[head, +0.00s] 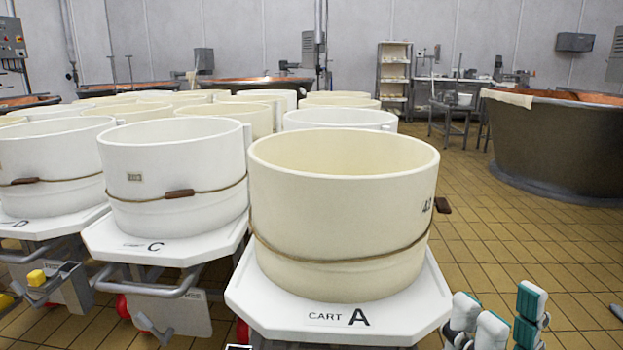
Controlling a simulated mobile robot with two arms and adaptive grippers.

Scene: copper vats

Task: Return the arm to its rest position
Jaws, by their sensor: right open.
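My right gripper (496,318) shows at the bottom right of the head view, white with teal parts. Its fingers are apart, and nothing is seen between them. It is just to the right of the front right corner of cart A (327,318), over the tiled floor. I cannot tell whether it touches the cart. The rest of the right arm is mostly cut off by the frame edge. My left gripper does not show.
Cart A carries a cream round mould (335,240) with a cord around it. Cart C (140,247) and cart D (30,228) stand to its left, with more moulds behind. A large copper vat (560,145) stands at the right. The tiled floor (510,235) between is clear.

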